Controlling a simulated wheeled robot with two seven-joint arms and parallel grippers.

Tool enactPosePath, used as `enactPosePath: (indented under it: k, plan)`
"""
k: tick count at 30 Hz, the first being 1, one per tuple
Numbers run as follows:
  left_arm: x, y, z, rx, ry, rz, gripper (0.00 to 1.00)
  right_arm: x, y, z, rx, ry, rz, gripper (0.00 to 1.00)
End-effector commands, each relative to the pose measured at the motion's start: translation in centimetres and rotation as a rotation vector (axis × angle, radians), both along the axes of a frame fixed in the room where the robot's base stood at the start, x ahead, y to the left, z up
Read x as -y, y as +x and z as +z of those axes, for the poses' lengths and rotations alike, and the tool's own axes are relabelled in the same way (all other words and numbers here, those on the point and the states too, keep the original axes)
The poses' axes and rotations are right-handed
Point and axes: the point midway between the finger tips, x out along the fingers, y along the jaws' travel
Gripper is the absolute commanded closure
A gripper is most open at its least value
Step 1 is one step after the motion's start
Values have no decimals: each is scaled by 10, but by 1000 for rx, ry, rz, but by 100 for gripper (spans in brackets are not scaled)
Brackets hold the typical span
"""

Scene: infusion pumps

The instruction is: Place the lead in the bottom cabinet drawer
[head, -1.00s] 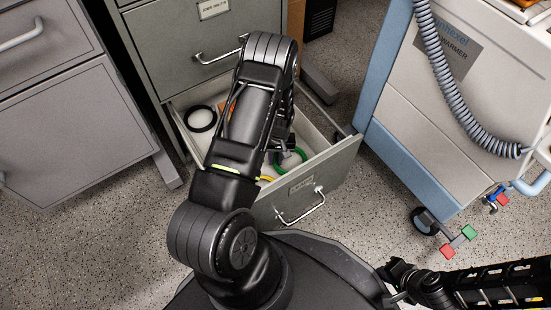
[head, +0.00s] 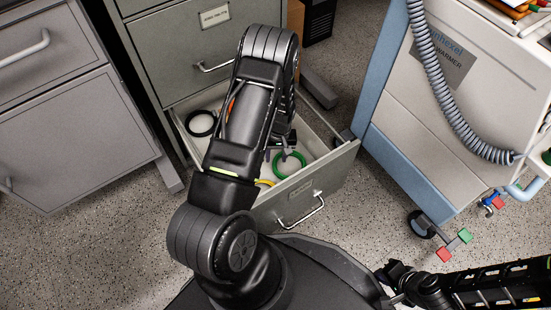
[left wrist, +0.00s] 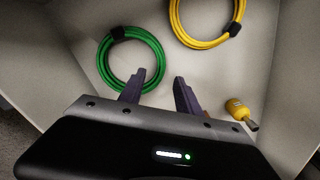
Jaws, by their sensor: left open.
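The bottom cabinet drawer (head: 335,165) is pulled open. A green coiled lead (head: 289,164) lies on its floor at the right, and it also shows in the left wrist view (left wrist: 104,66). A yellow coiled lead (left wrist: 205,44) lies beside it, mostly hidden by my arm in the head view. A black coil (head: 201,123) lies at the drawer's left. My left gripper (left wrist: 160,88) is open and empty above the drawer floor, with one fingertip overlapping the green coil's edge in the picture. I cannot tell if they touch. My right gripper (head: 393,284) is at lower right, its jaws unclear.
A yellow piece with a metal tip (left wrist: 241,113) lies in the drawer. A closed drawer (head: 190,60) is above. A grey cabinet (head: 75,135) stands left. A white and blue warmer cart (head: 425,120) with a coiled hose (head: 455,115) stands right. Speckled floor lies between.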

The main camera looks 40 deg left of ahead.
Motion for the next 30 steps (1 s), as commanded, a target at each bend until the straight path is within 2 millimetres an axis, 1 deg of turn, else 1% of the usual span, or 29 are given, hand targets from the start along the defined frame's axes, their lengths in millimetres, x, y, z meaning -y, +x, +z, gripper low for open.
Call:
enactPosePath:
  k: [1, 3, 6, 10, 15, 30]
  plan:
    - [0, 1, 18, 1, 1, 0, 60, 0, -1, 11, -2, -1, 2, 100]
    - [1, 2, 33, 2, 1, -1, 60, -1, -2, 17, -3, -2, 3, 100]
    - [2, 2, 51, 1, 1, 0, 60, 0, -4, 26, -7, 0, 5, 100]
    - [3, 3, 67, 1, 1, -1, 60, 0, -5, 33, -10, 1, 7, 100]
    - [3, 2, 72, -1, 1, 0, 60, 0, -6, 34, -12, 1, 8, 100]
    - [3, 3, 71, -1, 1, 0, 60, 0, -6, 34, -12, 1, 8, 100]
